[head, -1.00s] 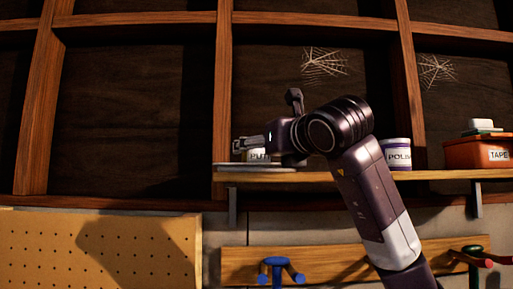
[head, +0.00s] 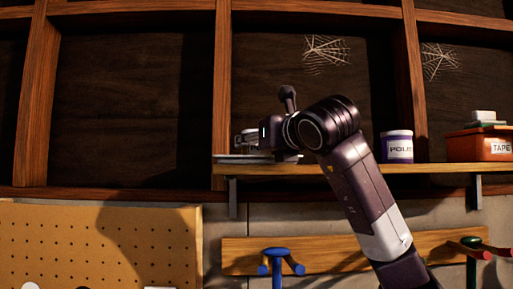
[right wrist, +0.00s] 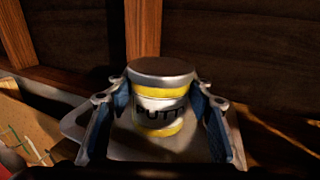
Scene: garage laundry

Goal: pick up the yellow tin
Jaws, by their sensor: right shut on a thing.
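The yellow tin (right wrist: 160,92) is in the right wrist view, upright, with a grey metal lid and a white band lettered "PUTT". My right gripper (right wrist: 160,112) has its blue-padded fingers on both sides of the tin and is shut on it. In the head view my right gripper (head: 246,141) is above the left end of the wall shelf, and the tin is mostly hidden there. I cannot tell whether the tin touches what is below it. My left gripper is in neither view.
A flat grey piece (head: 240,158) lies on the shelf (head: 350,169) below the gripper. A purple-and-white polish tin (head: 398,146) and an orange tape box (head: 478,147) stand to the right. A wooden upright (head: 222,80) rises behind. Pegs and a pegboard (head: 100,245) are below.

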